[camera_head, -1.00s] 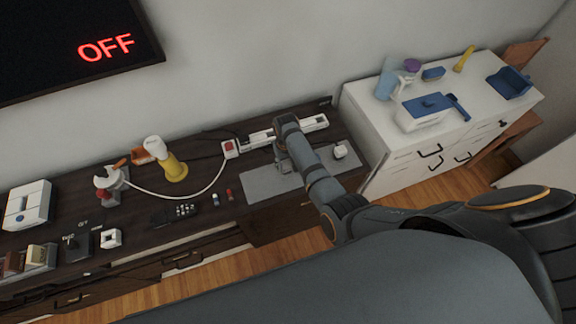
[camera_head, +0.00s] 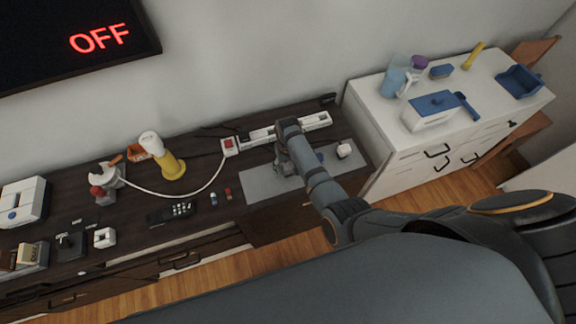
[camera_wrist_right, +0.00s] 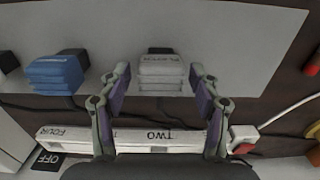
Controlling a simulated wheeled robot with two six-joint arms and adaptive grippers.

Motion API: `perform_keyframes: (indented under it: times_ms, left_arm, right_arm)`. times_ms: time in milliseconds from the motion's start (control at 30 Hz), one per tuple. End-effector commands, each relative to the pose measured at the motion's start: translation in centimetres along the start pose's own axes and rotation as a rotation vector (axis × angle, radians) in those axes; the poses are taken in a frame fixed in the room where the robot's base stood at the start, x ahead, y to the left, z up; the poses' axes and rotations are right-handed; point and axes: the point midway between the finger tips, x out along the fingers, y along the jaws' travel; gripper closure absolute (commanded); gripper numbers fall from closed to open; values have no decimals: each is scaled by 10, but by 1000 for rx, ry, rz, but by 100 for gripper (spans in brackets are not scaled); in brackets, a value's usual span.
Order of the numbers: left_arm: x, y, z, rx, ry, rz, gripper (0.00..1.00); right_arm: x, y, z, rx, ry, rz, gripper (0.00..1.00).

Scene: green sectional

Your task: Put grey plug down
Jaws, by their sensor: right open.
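The grey plug (camera_wrist_right: 161,72) sits on the grey mat (camera_wrist_right: 225,50) in the right wrist view, with its cord toward the power strip. My right gripper (camera_wrist_right: 157,78) is open, with one finger on each side of the grey plug and visible gaps between. In the head view the right gripper (camera_head: 284,168) is low over the mat (camera_head: 258,187), and the arm hides the grey plug. The power strip (camera_wrist_right: 125,139) has labels reading FOUR and TWO. My left gripper is not in view.
A blue plug (camera_wrist_right: 55,74) stands left of the grey one in the wrist view. A white plug (camera_head: 344,150) is at the mat's right end. A phone-like black device (camera_head: 171,213) and a yellow bottle (camera_head: 171,168) are left on the dark cabinet. A screen reads OFF.

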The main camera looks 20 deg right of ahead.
Motion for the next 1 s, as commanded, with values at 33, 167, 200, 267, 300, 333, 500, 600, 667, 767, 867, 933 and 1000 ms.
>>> perform_keyframes:
  times_ms: [33,167,200,267,300,333,500,600,667,767,867,933,1000]
  left_arm:
    - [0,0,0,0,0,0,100]
    - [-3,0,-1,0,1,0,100]
    - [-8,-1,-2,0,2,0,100]
    - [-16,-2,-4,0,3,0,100]
    - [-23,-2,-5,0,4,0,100]
    - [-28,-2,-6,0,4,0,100]
    - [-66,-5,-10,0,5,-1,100]
    - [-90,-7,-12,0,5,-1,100]
    - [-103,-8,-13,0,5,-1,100]
    - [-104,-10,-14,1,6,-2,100]
    - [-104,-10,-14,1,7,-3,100]
    - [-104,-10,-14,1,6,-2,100]
    - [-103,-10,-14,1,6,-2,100]
  right_arm:
    - [0,0,0,0,0,0,37]
    - [-6,0,0,0,1,0,37]
    - [-11,0,0,0,0,0,37]
    - [-19,0,0,0,0,0,37]
    - [-25,0,0,0,1,0,37]
    - [-30,0,0,0,1,0,37]
    - [-66,0,0,0,0,0,37]
    - [-88,0,0,0,-1,0,37]
    - [-100,0,0,0,0,0,37]
    - [-110,0,-1,0,4,0,37]
    - [-121,0,0,0,1,0,37]
    - [-124,0,0,-1,0,1,37]
    - [-125,0,0,-1,0,1,37]
